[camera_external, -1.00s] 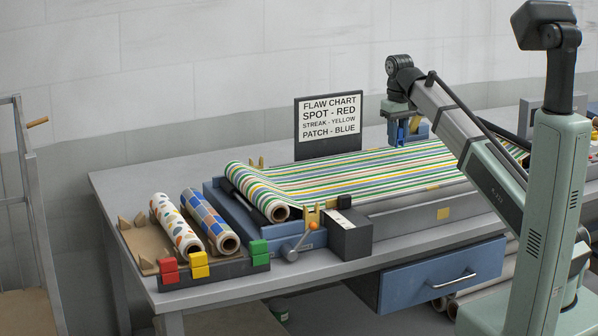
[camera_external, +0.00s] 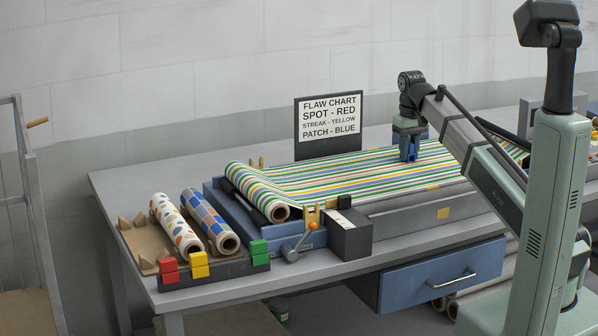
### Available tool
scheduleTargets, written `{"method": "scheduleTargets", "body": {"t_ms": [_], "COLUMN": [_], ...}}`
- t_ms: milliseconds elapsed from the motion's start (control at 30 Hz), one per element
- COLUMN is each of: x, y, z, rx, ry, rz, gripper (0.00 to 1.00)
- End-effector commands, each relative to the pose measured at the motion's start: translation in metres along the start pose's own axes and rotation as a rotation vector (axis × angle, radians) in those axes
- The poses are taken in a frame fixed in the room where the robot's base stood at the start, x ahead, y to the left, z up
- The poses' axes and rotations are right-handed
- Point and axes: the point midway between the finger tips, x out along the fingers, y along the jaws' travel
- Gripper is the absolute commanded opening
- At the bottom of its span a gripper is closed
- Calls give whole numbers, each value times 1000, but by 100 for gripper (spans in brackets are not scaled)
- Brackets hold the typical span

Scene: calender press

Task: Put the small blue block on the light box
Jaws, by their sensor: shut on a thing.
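My gripper (camera_external: 409,158) points down over the far part of the striped sheet (camera_external: 340,172). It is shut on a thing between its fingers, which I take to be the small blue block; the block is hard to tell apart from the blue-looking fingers. The striped sheet lies across a long flat bed with grey sides (camera_external: 400,213), which I take to be the light box. Whether the held thing touches the sheet or hangs just above it, I cannot tell.
A flaw chart sign (camera_external: 330,123) stands behind the sheet, left of my gripper. A blue roller frame (camera_external: 222,205), a dark box (camera_external: 350,240) and a rack with patterned rolls (camera_external: 205,222) and coloured blocks (camera_external: 200,265) are at the left. The sheet's visible surface looks clear.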

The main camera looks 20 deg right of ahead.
Motion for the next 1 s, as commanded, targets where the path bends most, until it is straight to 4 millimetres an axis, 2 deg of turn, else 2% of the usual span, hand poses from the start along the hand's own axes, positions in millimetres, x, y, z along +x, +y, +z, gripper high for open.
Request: {"method": "scheduleTargets", "body": {"t_ms": [267, 300, 533, 833, 1000], "x": [3, 3, 3, 2, -6], "y": [0, 0, 0, 0, 0], "z": [0, 0, 0, 0, -1], "rx": [0, 0, 0, 0, 0], "ry": [0, 0, 0, 0, 1], "rz": [0, 0, 0, 0, 0], "gripper": [0, 30, 52, 53, 53]}}
